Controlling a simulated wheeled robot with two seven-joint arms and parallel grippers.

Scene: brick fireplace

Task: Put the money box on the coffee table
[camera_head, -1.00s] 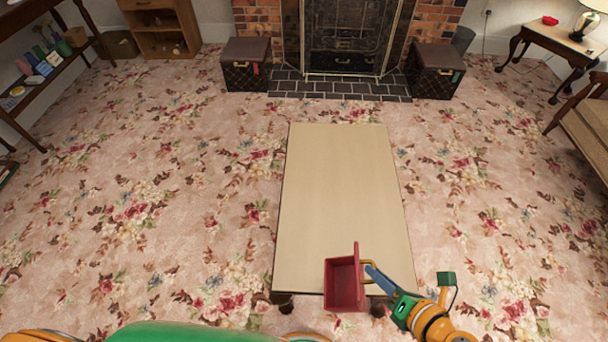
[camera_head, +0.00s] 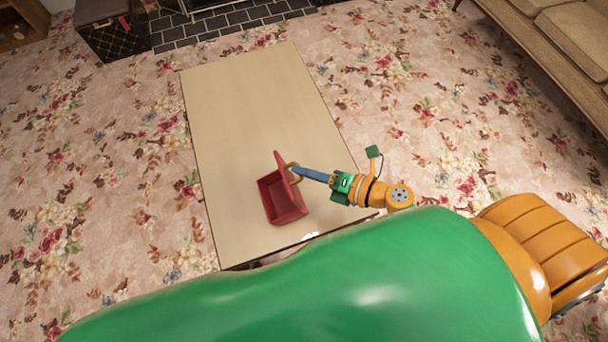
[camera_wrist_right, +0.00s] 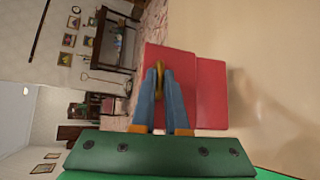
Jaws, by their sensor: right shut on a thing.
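The money box (camera_head: 284,199) is a red open-topped box with a raised red lid and a yellow handle. In the head view it is over the near part of the pale coffee table (camera_head: 240,100); I cannot tell whether it touches the top. My right gripper (camera_head: 298,171) is shut on the yellow handle, at the box's right side. In the right wrist view the blue fingers (camera_wrist_right: 162,95) close around the yellow handle, with the red box (camera_wrist_right: 210,90) just beyond. My left gripper is not in view.
The rest of the table top is bare. A beige sofa (camera_head: 560,40) stands at the upper right. A dark patterned trunk (camera_head: 110,35) and a dark tiled hearth (camera_head: 215,22) lie beyond the table. Flowered carpet surrounds it.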

